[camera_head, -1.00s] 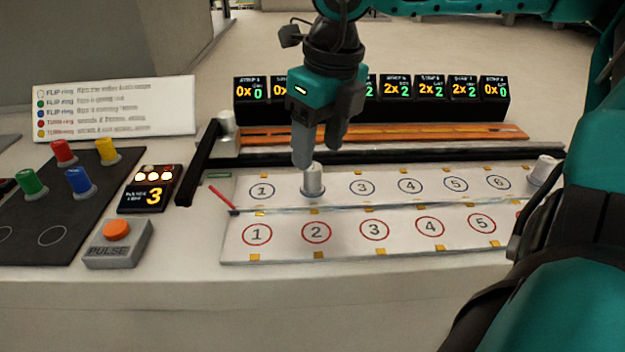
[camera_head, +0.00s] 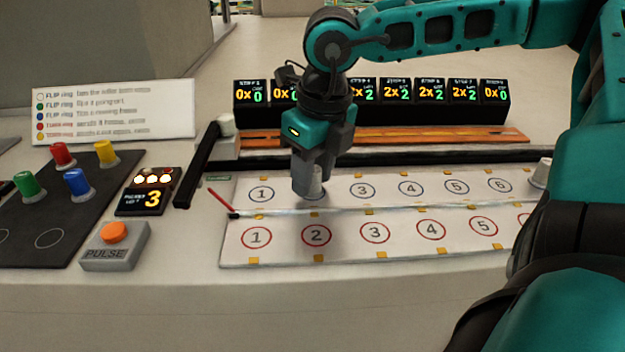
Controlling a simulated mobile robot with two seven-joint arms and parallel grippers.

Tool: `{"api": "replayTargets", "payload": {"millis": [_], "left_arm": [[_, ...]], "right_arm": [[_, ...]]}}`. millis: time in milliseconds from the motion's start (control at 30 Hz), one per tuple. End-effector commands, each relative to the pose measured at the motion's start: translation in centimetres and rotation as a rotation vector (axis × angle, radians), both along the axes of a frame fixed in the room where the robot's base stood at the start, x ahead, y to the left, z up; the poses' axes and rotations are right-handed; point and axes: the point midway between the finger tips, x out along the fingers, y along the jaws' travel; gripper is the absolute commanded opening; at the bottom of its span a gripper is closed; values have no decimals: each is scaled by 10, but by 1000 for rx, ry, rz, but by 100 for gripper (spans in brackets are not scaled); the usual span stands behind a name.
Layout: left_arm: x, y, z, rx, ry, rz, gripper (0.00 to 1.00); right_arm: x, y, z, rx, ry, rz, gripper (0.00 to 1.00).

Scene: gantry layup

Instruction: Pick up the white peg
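The white peg (camera_head: 314,182) stands upright at the blue-ringed spot 2 in the upper row of the white board (camera_head: 340,212). My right gripper (camera_head: 313,185) points down over it, with its fingers low beside the peg. The fingers hide much of the peg, and I cannot tell whether they are closed on it. Another white peg (camera_head: 541,172) stands at the right end of the upper row, partly behind my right arm. My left gripper is not in view.
Red (camera_head: 62,155), yellow (camera_head: 106,152), green (camera_head: 29,186) and blue (camera_head: 78,184) pegs stand on a dark mat at left. A PULSE button box (camera_head: 114,245) is in front. Behind the board are a dark rail, an orange strip (camera_head: 440,134) and several small displays (camera_head: 430,90).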

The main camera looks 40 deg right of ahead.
Motion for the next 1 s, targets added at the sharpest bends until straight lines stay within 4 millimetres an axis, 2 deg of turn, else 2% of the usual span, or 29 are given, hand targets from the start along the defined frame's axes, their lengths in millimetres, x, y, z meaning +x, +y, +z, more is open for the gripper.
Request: {"api": "replayTargets", "payload": {"millis": [33, 400, 767, 867, 1000], "left_arm": [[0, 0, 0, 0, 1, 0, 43], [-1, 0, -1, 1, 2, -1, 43], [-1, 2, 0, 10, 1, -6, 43], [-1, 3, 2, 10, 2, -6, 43], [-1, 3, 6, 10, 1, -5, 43]], "right_arm": [[0, 0, 0, 0, 0, 0, 34], [0, 0, 0, -1, 0, 0, 0], [0, 0, 6, -1, -1, 0, 0], [1, 0, 16, -2, -4, 1, 0], [1, 0, 40, -2, -5, 0, 0]]}}
